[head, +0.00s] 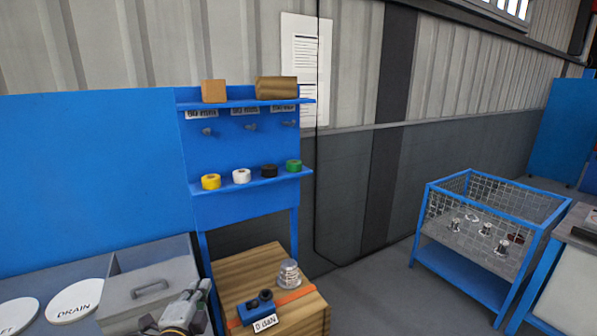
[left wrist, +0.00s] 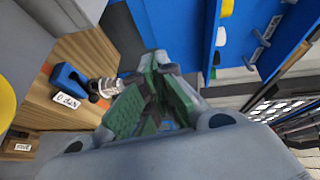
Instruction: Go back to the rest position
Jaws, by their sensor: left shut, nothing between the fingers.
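My left gripper (head: 192,300) is at the bottom of the head view, in front of the grey box and left of the wooden crate. Its fingers are shut and empty; their green pads fill the middle of the left wrist view (left wrist: 152,95). A silver flanged shell (head: 289,273) stands upright on top of the wooden crate (head: 245,272), apart from the gripper. The shell also shows in the left wrist view (left wrist: 107,87), left of the fingers. My right gripper is in neither view.
A blue labelled fixture (head: 258,309) sits beside the shell. A grey handled box (head: 150,280) and white round signs (head: 75,300) are at left. A blue shelf rack (head: 240,205) holds tape rolls. A mesh-sided cart (head: 470,262) with metal parts stands right; open floor lies between.

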